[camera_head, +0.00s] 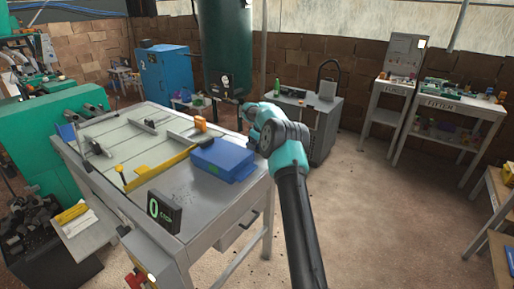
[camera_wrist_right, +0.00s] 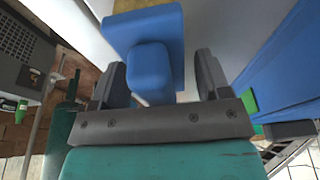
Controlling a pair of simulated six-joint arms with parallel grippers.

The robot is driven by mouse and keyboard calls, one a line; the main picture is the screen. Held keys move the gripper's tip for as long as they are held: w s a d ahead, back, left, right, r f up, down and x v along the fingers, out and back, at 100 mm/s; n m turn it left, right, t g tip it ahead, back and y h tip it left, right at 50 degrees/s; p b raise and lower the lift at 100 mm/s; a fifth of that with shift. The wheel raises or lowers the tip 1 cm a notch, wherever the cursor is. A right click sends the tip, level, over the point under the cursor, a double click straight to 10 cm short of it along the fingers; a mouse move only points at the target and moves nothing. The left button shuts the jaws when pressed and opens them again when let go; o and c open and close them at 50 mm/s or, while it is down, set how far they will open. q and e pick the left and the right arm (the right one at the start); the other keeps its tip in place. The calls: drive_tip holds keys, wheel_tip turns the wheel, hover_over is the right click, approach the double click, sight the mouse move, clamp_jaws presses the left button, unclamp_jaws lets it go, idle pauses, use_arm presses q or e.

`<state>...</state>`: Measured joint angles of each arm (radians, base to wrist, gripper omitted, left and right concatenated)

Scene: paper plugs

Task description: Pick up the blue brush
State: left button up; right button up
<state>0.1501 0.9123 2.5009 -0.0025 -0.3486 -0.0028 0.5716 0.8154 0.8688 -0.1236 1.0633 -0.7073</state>
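My right gripper (camera_head: 243,104) is beside the far right corner of the metal bench in the head view; its arm hides part of this area. In the right wrist view its fingers (camera_wrist_right: 161,82) are apart. A blue block-shaped part, seemingly the handle of the blue brush (camera_wrist_right: 148,68), shows between them, with a wider blue plate behind it and a tan patch at the top edge. A gap shows on its right; I cannot tell whether the left finger touches it. The brush is not clear in the head view. My left gripper is out of view.
The metal bench (camera_head: 209,195) carries a blue box-like object (camera_head: 222,158), a yellow-handled bar (camera_head: 160,165), an orange piece (camera_head: 200,124) and a black digital display (camera_head: 164,211). A grey cabinet (camera_head: 325,125) stands behind. The floor right of the bench is open.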

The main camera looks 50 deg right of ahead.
drive_tip(key=c, duration=0.8)
drive_tip(key=shift+r, duration=0.15)
drive_tip(key=shift+c, duration=0.2)
wheel_tip(320, 180, up, 10)
drive_tip(key=shift+f, duration=0.1)
